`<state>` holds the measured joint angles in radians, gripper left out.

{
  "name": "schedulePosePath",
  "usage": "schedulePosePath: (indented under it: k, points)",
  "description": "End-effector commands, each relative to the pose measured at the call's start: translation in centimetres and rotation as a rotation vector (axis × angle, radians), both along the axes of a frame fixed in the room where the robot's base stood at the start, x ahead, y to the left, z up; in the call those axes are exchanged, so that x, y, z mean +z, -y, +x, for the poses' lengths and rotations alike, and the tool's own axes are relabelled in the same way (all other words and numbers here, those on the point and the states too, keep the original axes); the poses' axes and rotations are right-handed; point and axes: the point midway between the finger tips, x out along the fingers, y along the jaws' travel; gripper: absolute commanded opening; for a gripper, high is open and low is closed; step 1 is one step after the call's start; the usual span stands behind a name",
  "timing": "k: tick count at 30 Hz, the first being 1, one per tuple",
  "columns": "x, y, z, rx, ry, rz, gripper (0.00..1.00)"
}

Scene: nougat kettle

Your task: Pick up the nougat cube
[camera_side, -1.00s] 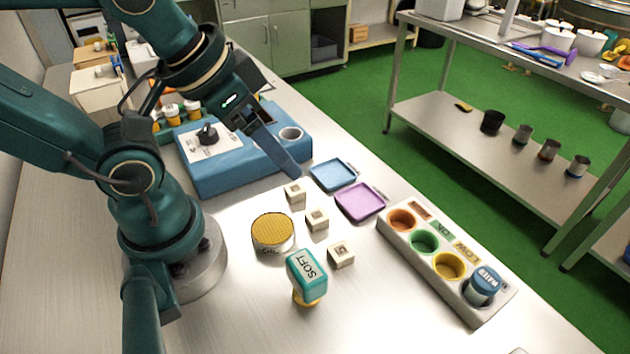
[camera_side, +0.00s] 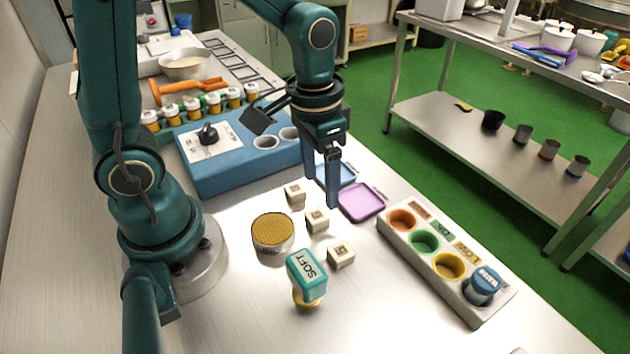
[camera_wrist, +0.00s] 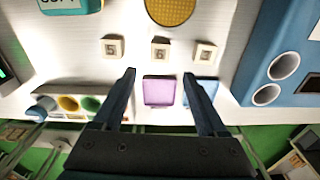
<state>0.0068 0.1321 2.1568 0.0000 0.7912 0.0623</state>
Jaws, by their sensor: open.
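Three cream nougat cubes with dark printed marks stand in a row on the table: one near the blue tray (camera_side: 295,194), a middle one (camera_side: 317,219), and one beside the teal stamp (camera_side: 341,254). In the wrist view they are the right cube (camera_wrist: 205,51), the middle cube (camera_wrist: 160,49) and the left cube (camera_wrist: 112,47). The frames do not single out one of them. My gripper (camera_side: 322,190) points down, open and empty, above the table beside the purple tray. In the wrist view my gripper (camera_wrist: 160,74) has its fingertips apart, with the middle cube beyond the gap.
A purple tray (camera_side: 361,202) and a blue tray (camera_side: 345,173) lie close by. A round gold-topped tin (camera_side: 272,232) and the teal SOFT stamp (camera_side: 307,273) stand near the cubes. A grey holder with coloured cups (camera_side: 405,246) is at right, a blue machine (camera_side: 225,175) behind.

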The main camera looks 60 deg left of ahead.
Motion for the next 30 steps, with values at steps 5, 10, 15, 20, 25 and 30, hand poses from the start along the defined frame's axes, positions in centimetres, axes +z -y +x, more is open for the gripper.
schedulePosePath:
  k: [5,10,15,20,25,30]
  points:
    - [-1.6,0.0,-0.5,-0.001,-0.062,0.0,0.75]
    - [-3.4,0.0,-0.7,0.0,-0.069,0.001,0.75]
    - [-5.4,0.0,-0.7,0.0,-0.068,0.001,0.75]
    - [-6.4,0.0,-0.6,0.0,-0.064,0.0,0.75]
    - [-6.6,0.0,-0.6,0.0,-0.061,0.0,0.75]
    - [-6.5,0.0,-0.6,0.0,-0.061,0.0,0.56]
